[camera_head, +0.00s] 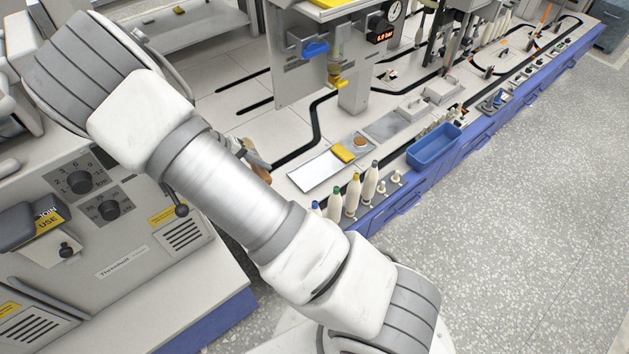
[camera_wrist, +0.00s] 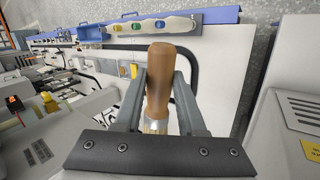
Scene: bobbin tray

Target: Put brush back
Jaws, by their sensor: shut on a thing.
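The brush (camera_wrist: 160,85) has a brown wooden handle, seen upright in the middle of the wrist view. My gripper (camera_wrist: 159,98) is shut on the brush, with a grey finger on each side of the handle. In the head view my arm hides most of the gripper. A small brown piece (camera_head: 258,158) shows past the arm's edge, probably part of the brush. A flat tray (camera_head: 312,178) lies on the bench, with a yellow block (camera_head: 344,153) near it.
Several white bobbins (camera_head: 352,196) with coloured tips stand along the bench's front edge, right of my arm. A blue bin (camera_head: 434,150) sits farther right. A grey control panel (camera_head: 95,190) stands at left. An overhead fixture (camera_head: 318,60) rises behind the tray.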

